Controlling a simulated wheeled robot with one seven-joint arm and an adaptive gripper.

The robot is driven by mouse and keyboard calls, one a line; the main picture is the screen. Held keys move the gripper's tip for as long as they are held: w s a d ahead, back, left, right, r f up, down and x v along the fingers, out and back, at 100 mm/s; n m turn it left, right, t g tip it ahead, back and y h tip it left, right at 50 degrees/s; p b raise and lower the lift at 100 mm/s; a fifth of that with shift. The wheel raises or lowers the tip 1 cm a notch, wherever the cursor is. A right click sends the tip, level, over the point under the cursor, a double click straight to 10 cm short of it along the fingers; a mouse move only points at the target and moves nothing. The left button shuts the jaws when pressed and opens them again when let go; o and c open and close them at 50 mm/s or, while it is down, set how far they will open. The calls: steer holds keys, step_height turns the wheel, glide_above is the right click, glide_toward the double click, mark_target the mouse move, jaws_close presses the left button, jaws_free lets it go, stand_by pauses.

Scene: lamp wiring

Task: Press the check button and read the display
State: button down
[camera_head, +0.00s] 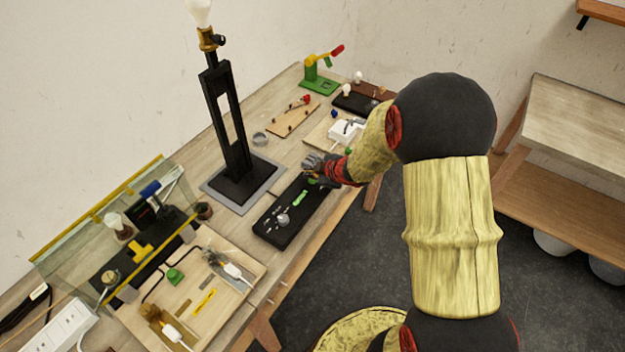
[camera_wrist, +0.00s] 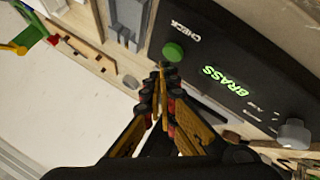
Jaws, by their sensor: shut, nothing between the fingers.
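The black check panel (camera_head: 268,232) lies on the workbench in the head view. The wrist view shows its face (camera_wrist: 210,35) with the word CHECK beside a round green button (camera_wrist: 172,52). The panel's display (camera_wrist: 224,80) is lit and reads BRASS in green letters; it is a small green strip (camera_head: 300,198) in the head view. My gripper (camera_wrist: 160,68) is shut and empty, its tips right beside the green button. I cannot tell whether they touch it. In the head view my gripper (camera_head: 314,163) is over the panel's far end.
A grey knob (camera_wrist: 293,133) sits on the panel. A tall black lamp stand (camera_head: 237,180) stands left of the panel. A wooden wiring board (camera_head: 205,300) lies in front, a green fixture (camera_head: 318,84) behind.

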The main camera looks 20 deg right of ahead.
mark_target(312, 181)
steer(key=shift+f, duration=0.4)
steer(key=shift+f+b, duration=0.35)
steer(key=shift+b, duration=0.05)
stand_by(0.5)
stand_by(0.4)
steer(key=shift+r+p, duration=0.8)
steer(key=shift+p, duration=0.05)
step_height(312, 181, up, 5)
steer(key=p, duration=0.5)
steer(key=shift+r, duration=0.1)
stand_by(0.5)
